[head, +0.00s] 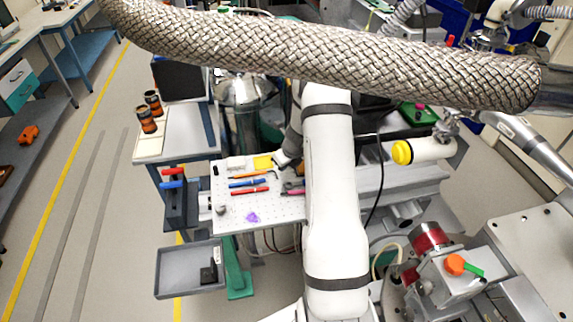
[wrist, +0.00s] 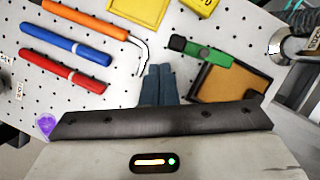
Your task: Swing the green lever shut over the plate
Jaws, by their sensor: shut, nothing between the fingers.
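The green lever (wrist: 212,54) has a black knob at its left end. In the wrist view it runs along the upper left edge of a tan plate (wrist: 230,88) in a dark frame, with most of the plate's face uncovered. My gripper (wrist: 160,70) is shut and empty, its blue-grey fingertips left of the plate and below the knob, apart from the knob in the picture. I cannot tell the gripper's height over the board. In the head view my arm hides the lever and plate.
The perforated white board (head: 233,213) carries orange (wrist: 85,18), blue (wrist: 65,42) and red (wrist: 62,70) handled tools and a yellow block (wrist: 135,12). A metal cylinder (wrist: 290,45) stands right of the lever. A grey tray (head: 178,286) sits in front; a braided hose (head: 330,55) crosses above.

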